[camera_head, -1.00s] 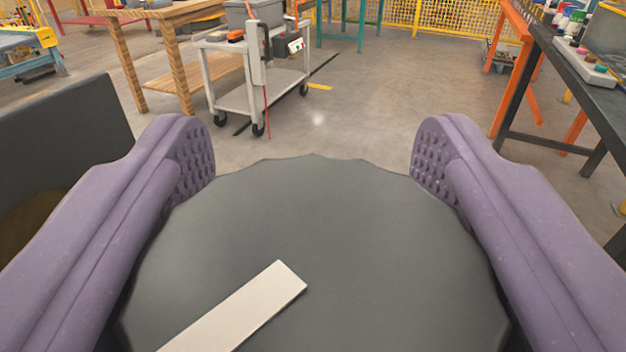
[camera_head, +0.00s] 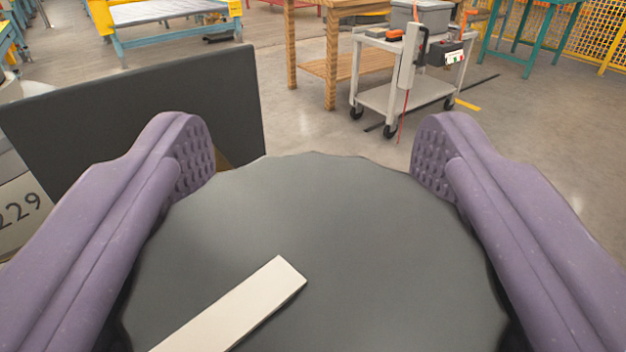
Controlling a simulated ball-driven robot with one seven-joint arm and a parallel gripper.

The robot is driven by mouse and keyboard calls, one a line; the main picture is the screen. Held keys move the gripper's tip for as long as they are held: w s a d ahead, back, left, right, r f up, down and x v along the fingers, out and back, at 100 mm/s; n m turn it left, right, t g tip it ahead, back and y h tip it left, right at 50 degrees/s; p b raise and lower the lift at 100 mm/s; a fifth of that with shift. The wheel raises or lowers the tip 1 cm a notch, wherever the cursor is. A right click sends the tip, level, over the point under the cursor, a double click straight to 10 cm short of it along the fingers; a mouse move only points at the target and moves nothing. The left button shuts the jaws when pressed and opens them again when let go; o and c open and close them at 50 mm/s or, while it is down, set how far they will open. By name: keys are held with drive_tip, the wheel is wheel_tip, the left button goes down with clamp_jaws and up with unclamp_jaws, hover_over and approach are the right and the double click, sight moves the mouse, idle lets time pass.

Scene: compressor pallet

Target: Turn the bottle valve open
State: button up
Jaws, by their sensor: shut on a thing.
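The valve's handwheel is a large dark grey knob (camera_head: 330,240) with a wavy rim and a white pointer stripe (camera_head: 230,312). It fills the lower middle of the view. The stripe runs from the bottom edge up and right toward the knob's middle. My gripper (camera_head: 313,165) has its two purple padded fingers on opposite sides of the knob, shut on its rim. The valve body and bottle below the knob are hidden.
A dark upright panel (camera_head: 140,105) stands close by at the left, with a pale surface marked "229" (camera_head: 22,212) below it. A grey cart (camera_head: 410,95), a wooden bench (camera_head: 335,65) and a blue-framed table (camera_head: 170,20) stand farther back. Open floor lies to the right.

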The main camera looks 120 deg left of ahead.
sight(316, 181)
drive_tip(key=o, duration=1)
drive_tip(key=shift+c, duration=0.2)
drive_tip(key=shift+r, duration=0.3)
wheel_tip(316, 181, up, 3)
drive_tip(key=shift+p, duration=0.75)
drive_tip(key=shift+s+r, duration=0.25)
drive_tip(key=shift+s, duration=0.35)
drive_tip(key=s+p, duration=0.3)
drive_tip(key=s, duration=1.1)
drive_tip(key=shift+s+d+r, duration=0.15)
drive_tip(key=shift+s+r, duration=0.25)
drive_tip(key=shift+r, duration=0.05)
